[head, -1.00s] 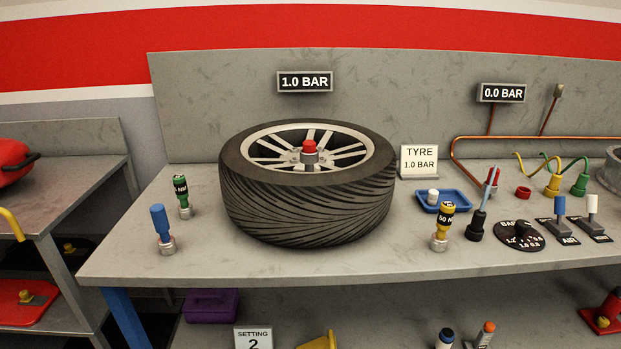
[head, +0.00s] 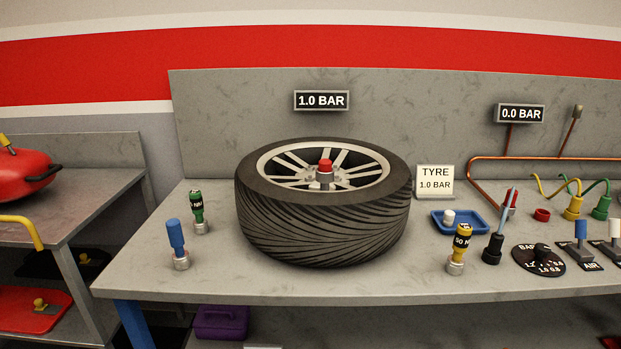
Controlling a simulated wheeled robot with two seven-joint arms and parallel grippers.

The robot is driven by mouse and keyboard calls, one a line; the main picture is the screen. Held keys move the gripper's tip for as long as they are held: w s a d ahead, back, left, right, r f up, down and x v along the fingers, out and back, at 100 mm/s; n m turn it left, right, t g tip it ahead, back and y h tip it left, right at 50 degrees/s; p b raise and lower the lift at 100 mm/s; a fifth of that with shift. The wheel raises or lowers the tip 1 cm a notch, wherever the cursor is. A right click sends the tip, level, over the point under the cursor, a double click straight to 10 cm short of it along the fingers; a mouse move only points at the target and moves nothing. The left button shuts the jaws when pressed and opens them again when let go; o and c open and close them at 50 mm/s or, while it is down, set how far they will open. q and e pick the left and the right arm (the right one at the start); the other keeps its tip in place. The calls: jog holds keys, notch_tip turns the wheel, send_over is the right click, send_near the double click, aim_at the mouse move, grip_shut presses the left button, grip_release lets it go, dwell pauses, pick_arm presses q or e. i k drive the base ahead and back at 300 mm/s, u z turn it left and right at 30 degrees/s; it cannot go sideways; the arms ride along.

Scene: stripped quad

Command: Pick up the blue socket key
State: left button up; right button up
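The blue socket key (head: 175,236) stands upright, tilted slightly, at the left front of the grey workbench (head: 330,285). Its lower end sits in a small silver round base (head: 181,262). Neither of my grippers shows in the head view, so nothing is seen touching the key.
A green-handled key (head: 197,206) stands just behind the blue one. A large tyre (head: 320,225) fills the bench middle. A yellow key (head: 461,242), blue tray (head: 455,226) and dial (head: 538,259) are to the right. A side bench with a red pot (head: 22,176) is at left.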

aim_at(181, 259)
jog(key=k, duration=0.5)
jog(key=u, duration=1.3)
jog(key=i, duration=1.1)
jog(key=z, duration=0.1)
